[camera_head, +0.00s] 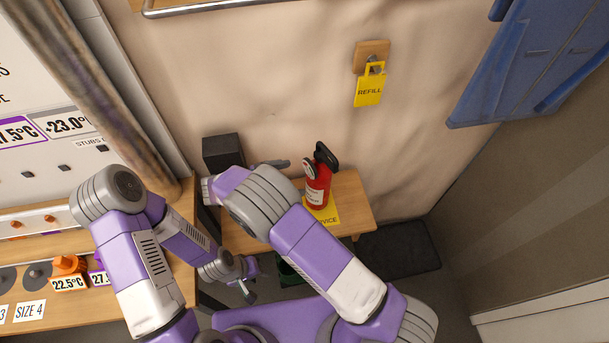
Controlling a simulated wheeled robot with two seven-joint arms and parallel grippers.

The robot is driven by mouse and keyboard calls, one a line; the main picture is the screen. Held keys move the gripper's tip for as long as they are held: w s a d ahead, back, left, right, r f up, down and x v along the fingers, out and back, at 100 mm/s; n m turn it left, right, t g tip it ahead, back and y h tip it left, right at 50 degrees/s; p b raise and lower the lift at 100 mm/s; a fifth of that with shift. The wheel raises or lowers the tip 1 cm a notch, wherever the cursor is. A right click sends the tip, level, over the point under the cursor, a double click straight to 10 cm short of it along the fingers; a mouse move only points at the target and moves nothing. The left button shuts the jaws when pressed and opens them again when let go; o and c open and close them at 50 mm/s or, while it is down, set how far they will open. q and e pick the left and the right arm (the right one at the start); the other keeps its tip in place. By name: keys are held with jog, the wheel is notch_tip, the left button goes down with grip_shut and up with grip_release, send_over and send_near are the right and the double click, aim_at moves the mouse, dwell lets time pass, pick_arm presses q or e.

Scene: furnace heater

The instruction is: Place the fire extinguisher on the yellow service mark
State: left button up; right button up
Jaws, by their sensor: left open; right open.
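The red fire extinguisher (318,190) with a black handle stands upright on the small wooden bench by the wall. Its base appears to be on the yellow service mark (329,216), whose near part shows in front of it with part of its lettering. My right forearm hides the left part of the mark. My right gripper (272,163) is mostly hidden behind its own arm; a grey finger shows left of the extinguisher, apart from it. My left gripper (249,279) is open and empty, low in front of the bench, away from the extinguisher.
A dark box (222,152) stands at the bench's back left. The wooden bench (352,198) is clear right of the extinguisher. A yellow REFILL tag (370,90) hangs on the wall above. A dark mat (400,250) lies right of the bench. A workbench with labelled parts is at left.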

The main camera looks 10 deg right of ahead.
jog(key=shift+v, duration=1.5)
